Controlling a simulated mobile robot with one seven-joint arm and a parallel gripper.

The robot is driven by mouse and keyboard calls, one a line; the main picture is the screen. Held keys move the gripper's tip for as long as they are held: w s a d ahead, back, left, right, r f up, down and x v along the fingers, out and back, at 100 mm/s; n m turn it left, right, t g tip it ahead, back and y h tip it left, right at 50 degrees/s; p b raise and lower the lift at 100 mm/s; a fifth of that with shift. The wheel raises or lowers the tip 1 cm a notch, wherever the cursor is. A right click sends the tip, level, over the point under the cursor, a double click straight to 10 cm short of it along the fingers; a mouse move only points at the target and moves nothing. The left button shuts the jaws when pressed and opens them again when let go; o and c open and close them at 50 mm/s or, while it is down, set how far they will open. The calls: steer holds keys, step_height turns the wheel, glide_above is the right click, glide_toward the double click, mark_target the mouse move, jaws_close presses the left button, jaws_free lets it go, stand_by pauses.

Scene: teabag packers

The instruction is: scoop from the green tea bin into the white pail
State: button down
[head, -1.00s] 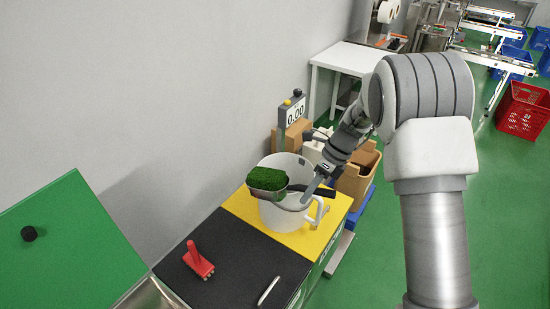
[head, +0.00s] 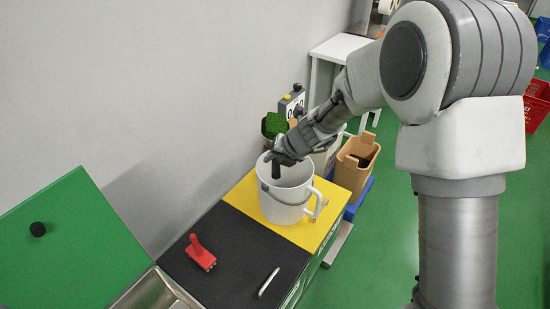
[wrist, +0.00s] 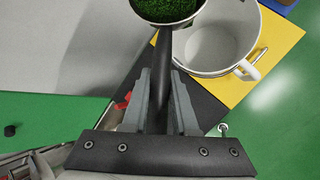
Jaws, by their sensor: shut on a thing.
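My gripper (head: 283,160) is shut on the dark handle of a scoop, and the handle (wrist: 163,60) runs between the fingers in the wrist view. The scoop bowl is heaped with green tea (head: 274,124), which also shows at the top of the wrist view (wrist: 166,8). The white pail (head: 285,208) stands upright on the yellow surface, its handle to the right. In the head view the bowl is up beyond the pail's far rim. In the wrist view it overlaps the pail's left rim, and the visible pail inside (wrist: 215,45) looks bare. I cannot make out the green tea bin.
A black surface (head: 230,250) beside the yellow one (head: 245,195) holds a red brush-like tool (head: 200,252) and a pale bar handle (head: 269,282). A raised green lid (head: 70,240) is at left.

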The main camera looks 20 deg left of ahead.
steer(key=shift+w+d+f+m+y, duration=0.15)
steer(key=shift+f+m+y, duration=0.2)
steer(key=shift+y, duration=0.55)
steer(key=shift+f+y+b, duration=0.3)
steer(key=shift+f+b, duration=0.05)
steer(key=shift+b, duration=0.4)
steer(key=shift+w+d+f+m+t+y+b, duration=0.15)
steer(key=shift+d+m+t+y+b, duration=0.4)
steer(key=shift+m+y+b, duration=1.5)
steer(key=shift+w+d+r+m+t+y+b, duration=0.15)
steer(key=shift+d+m+t+y+b, duration=0.6)
steer(key=shift+y+b, duration=2.4)
steer(key=shift+w+d+f+m+t+y+b, duration=0.15)
steer(key=shift+d+m+t+y+b, duration=0.25)
steer(key=shift+m+y+b, duration=1.75)
steer(key=shift+n+y+b, duration=0.35)
steer(key=shift+n+b, duration=0.05)
steer(key=shift+b, duration=0.1)
